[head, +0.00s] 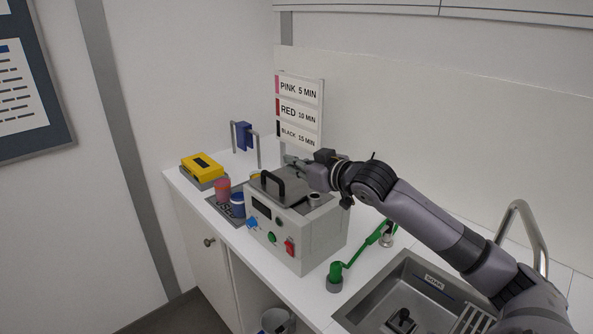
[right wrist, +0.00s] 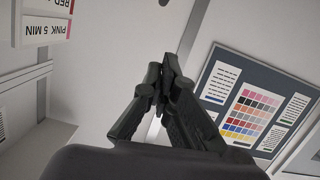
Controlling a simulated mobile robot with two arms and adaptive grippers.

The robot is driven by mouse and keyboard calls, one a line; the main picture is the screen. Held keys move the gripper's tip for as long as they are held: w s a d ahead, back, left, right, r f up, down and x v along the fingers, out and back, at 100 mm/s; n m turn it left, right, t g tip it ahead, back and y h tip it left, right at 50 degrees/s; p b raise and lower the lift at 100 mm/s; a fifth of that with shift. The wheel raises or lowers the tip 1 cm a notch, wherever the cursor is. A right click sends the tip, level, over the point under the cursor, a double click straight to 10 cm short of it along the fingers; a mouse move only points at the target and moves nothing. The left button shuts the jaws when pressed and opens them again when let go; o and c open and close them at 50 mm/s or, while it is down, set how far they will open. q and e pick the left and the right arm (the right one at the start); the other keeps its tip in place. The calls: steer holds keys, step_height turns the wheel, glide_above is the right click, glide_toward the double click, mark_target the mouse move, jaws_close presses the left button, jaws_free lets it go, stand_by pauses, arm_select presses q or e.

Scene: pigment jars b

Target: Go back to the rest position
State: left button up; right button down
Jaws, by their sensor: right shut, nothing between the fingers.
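My right gripper (head: 290,160) is shut and empty. It is held above the back of the grey box-shaped device (head: 292,238), in front of the lower part of the sign. My right arm reaches in from the lower right, over the sink. In the right wrist view the fingers of my right gripper (right wrist: 168,65) meet at the tips with nothing between them. My left gripper is not in view.
The device has a black-handled lid (head: 280,186). Left of it stand a red jar (head: 222,190), a blue jar (head: 238,206) and a yellow box (head: 202,165). Behind is the sign (head: 300,108). A green-handled item (head: 358,248) lies between device and sink (head: 375,297).

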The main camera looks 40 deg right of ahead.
steer(key=shift+s+r, duration=0.1)
steer(key=shift+s, duration=0.2)
